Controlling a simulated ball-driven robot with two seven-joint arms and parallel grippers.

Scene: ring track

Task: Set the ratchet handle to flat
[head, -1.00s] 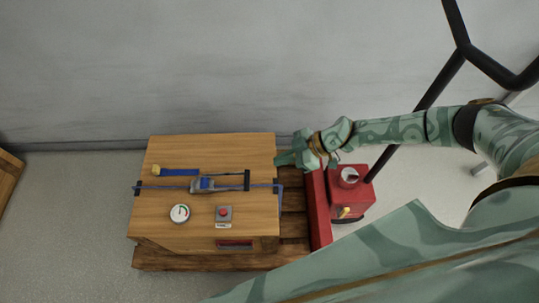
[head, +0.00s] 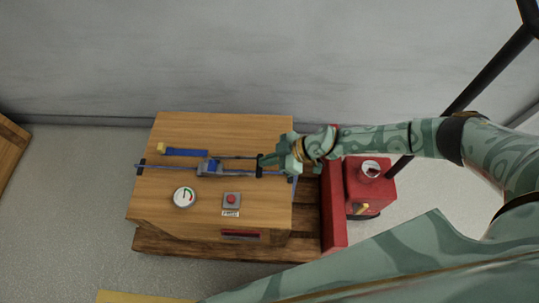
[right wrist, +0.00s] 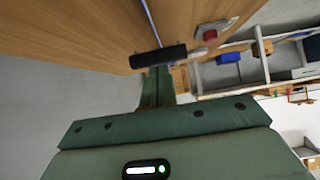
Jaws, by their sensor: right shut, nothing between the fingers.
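A wooden crate (head: 150,215) has a blue strap (head: 150,167) across its top. A grey-blue ratchet (head: 209,167) sits on the strap. Its handle reaches right to a black crossbar grip (head: 259,169), which also shows large in the right wrist view (right wrist: 158,57). My right gripper (head: 267,160) is shut and empty at the crate's right side, with its tip at the grip. In the right wrist view the green fingers (right wrist: 155,88) end just below the black grip; whether they touch it I cannot tell. The handle's exact angle is hard to judge from above. My left gripper is out of view.
On the crate top are a round gauge (head: 184,197), a red button (head: 231,199) and a loose blue strap end (head: 185,153) with a yellow tip. The crate rests on a wooden pallet (head: 200,246). A red machine (head: 370,190) stands right, under my right forearm. A wall is behind.

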